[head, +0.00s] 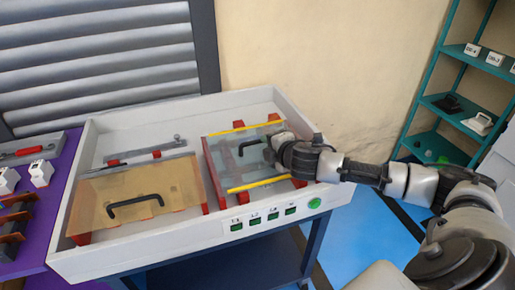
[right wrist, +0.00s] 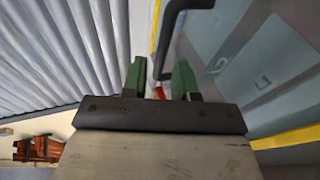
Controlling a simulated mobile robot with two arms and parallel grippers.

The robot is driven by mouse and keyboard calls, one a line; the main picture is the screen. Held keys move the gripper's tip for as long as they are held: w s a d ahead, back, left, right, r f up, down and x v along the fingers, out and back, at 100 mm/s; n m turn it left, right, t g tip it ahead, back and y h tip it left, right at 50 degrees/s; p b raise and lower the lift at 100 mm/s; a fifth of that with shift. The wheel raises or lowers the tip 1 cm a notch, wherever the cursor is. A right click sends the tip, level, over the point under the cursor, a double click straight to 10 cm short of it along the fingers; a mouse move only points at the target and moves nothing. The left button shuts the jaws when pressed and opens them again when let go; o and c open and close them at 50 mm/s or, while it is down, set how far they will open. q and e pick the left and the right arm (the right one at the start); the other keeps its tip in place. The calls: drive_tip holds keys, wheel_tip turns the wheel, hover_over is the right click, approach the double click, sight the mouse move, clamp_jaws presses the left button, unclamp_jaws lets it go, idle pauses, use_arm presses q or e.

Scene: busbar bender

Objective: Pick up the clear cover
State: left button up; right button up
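The clear cover (head: 255,167) lies over the right compartment of the white tray-like bench, between two yellow strips. Its black handle (head: 250,146) stands up from it. My right gripper (head: 270,147) is at the right end of the handle, low over the cover. In the right wrist view, its green fingers (right wrist: 160,70) are apart, and one leg of the handle (right wrist: 171,35) shows in line with the gap between them. I cannot tell whether the fingers touch the handle. The clear cover also fills the right of that view (right wrist: 235,75). My left gripper is not in view.
A tan cover (head: 165,188) with a black handle lies in the left compartment. The bench's white rim (head: 180,243) carries several green labelled switches. A purple table (head: 50,225) with parts stands at left, a teal shelf (head: 440,60) at right. A grey shutter is behind.

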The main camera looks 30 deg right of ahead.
sight(257, 148)
drive_tip(key=shift+x, duration=0.85)
drive_tip(key=shift+w+f, duration=0.1)
drive_tip(key=shift+w, duration=0.2)
drive_tip(key=x, duration=0.5)
drive_tip(key=shift+f, duration=0.2)
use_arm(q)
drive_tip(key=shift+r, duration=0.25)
use_arm(e)
drive_tip(key=shift+s, duration=0.1)
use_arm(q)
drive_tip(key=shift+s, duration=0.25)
use_arm(e)
drive_tip(key=shift+r, duration=0.1)
clamp_jaws()
